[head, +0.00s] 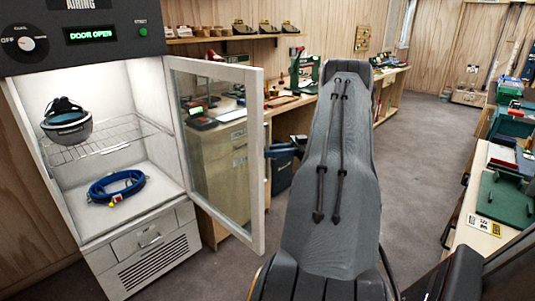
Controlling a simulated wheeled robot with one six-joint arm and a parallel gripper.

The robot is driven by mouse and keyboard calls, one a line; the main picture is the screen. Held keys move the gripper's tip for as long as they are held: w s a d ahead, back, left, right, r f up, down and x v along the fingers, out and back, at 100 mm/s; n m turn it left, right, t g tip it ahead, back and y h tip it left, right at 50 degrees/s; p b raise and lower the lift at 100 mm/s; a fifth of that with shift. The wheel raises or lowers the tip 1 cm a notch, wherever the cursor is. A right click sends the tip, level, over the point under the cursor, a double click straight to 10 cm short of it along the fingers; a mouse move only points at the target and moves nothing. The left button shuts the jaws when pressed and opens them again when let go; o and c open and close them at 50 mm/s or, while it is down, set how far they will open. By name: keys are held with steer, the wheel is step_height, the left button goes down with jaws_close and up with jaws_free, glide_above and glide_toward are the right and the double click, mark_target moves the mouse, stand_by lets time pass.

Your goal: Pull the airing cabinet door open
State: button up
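The airing cabinet (160,222) stands at the left, and its lit display (90,36) reads "DOOR OPEN". Its framed glass door (254,180) is swung wide open on the right side, and I see its inner face. A dark blue piece (281,150) shows beside the door's free edge; I cannot tell whether it is the handle or part of my gripper. My grey arm link covers the space to its right. My gripper's fingers are not clearly visible behind it.
A helmet (68,122) sits on the cabinet's wire shelf (110,140); a coiled blue strap (118,186) lies on its floor. A workbench (228,150) runs behind the door. Another bench with green trays (505,195) stands at the right. Carpet (420,130) is clear between them.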

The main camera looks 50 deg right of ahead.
steer(key=v, duration=0.7)
steer(key=shift+s+d, duration=0.2)
steer(key=shift+d, duration=0.05)
steer(key=shift+a, duration=0.1)
